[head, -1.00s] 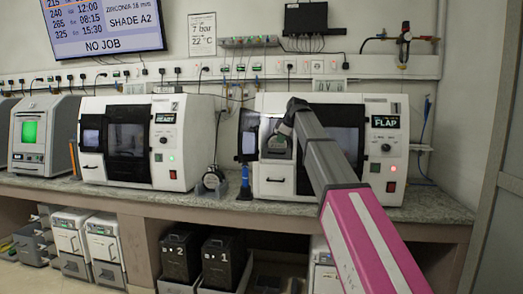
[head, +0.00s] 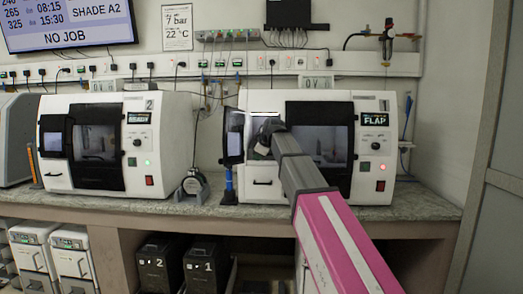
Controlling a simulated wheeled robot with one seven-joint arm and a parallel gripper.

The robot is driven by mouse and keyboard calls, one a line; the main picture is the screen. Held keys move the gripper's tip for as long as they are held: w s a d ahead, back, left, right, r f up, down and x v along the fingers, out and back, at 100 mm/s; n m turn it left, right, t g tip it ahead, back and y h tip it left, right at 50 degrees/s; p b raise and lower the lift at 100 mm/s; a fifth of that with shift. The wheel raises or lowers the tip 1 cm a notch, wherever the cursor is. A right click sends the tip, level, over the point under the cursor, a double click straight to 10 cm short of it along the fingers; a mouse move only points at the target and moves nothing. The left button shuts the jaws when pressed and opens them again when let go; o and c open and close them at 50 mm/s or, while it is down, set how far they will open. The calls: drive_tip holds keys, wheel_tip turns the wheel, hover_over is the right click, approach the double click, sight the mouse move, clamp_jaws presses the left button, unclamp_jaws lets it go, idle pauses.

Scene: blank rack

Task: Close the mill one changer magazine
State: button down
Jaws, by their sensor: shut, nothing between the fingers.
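Mill one (head: 318,98) is the white machine on the right of the bench, marked 1, with a display reading FLAP (head: 375,119) and a red light. Its magazine flap (head: 233,137), a dark-windowed panel at the left of the front, stands open, swung out to the left. The magazine opening (head: 262,122) shows beside it, partly covered by my arm. My gripper (head: 262,150) is at this opening, to the right of the flap, and looks shut and empty. The fingertips are small and partly hidden by my wrist. I cannot tell whether it touches anything.
A round gauge-like device (head: 192,184) and a blue bottle-like item (head: 229,186) stand on the bench (head: 215,213) between the mills. A grey partition (head: 483,180) borders the right.

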drive_tip(key=shift+w+a, duration=0.15)
drive_tip(key=shift+w, duration=2.1)
drive_tip(key=w, duration=0.5)
drive_tip(key=shift+s, duration=0.1)
